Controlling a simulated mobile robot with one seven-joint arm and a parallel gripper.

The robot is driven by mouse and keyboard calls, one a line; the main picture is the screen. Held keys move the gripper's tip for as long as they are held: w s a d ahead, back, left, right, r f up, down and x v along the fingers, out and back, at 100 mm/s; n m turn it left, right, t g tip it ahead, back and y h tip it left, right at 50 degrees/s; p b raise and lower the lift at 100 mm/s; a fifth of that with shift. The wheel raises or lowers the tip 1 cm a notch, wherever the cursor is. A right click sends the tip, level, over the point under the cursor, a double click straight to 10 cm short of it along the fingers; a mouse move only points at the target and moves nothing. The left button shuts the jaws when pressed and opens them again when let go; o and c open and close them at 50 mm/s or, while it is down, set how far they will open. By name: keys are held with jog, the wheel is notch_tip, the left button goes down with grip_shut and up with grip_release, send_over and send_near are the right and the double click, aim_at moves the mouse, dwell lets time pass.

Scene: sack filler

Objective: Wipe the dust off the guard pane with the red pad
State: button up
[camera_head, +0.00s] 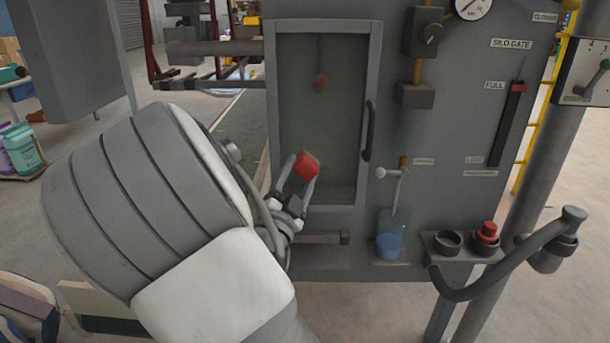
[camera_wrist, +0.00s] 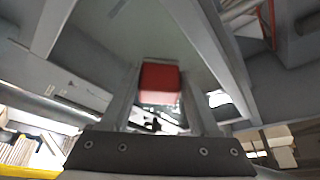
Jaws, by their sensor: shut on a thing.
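The guard pane (camera_head: 340,110) is a grey-green sheet in a grey frame on the machine's front, in the middle of the head view. It also fills the upper middle of the wrist view (camera_wrist: 150,35). My gripper (camera_head: 296,168) is shut on the red pad (camera_head: 307,166), in front of the pane's lower left. The pad shows between the fingers in the wrist view (camera_wrist: 160,78). I cannot tell whether the pad touches the pane. Dust is hard to make out.
A dark handle (camera_head: 369,131) stands out at the pane frame's right edge. Pipes (camera_head: 215,48) jut out at the left.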

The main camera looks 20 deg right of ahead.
jog(key=shift+w+a+r+p, duration=0.15)
jog(key=shift+w+a+r, duration=0.1)
jog(key=shift+a, duration=0.35)
jog(key=shift+w+a+r+p, duration=0.1)
jog(key=shift+a+r, duration=0.15)
jog(key=shift+a, duration=0.35)
jog(key=shift+w+a+r+p, duration=0.15)
jog(key=shift+w+a+r, duration=0.1)
jog(key=shift+a, duration=0.35)
jog(key=shift+s+d+f+b, duration=0.1)
jog(key=shift+s+d+b, duration=0.2)
jog(key=shift+d, duration=0.6)
jog(key=shift+s+d+b, duration=0.25)
jog(key=shift+s+d, duration=0.05)
jog(key=shift+d, duration=0.65)
jog(key=shift+s+d+f+b, duration=0.1)
jog(key=shift+s+d+b, duration=0.2)
jog(key=shift+d, duration=0.6)
jog(key=shift+s+d+r+b, duration=0.1)
jog(key=shift+s+d+b, duration=0.2)
jog(key=shift+d, duration=0.65)
jog(key=shift+s+d+f+b, duration=0.1)
jog(key=shift+s+d+b, duration=0.2)
jog(key=shift+d, duration=0.65)
jog(key=shift+s+d+r+b, duration=0.1)
jog(key=shift+s+d+b, duration=0.2)
jog(key=shift+d, duration=0.65)
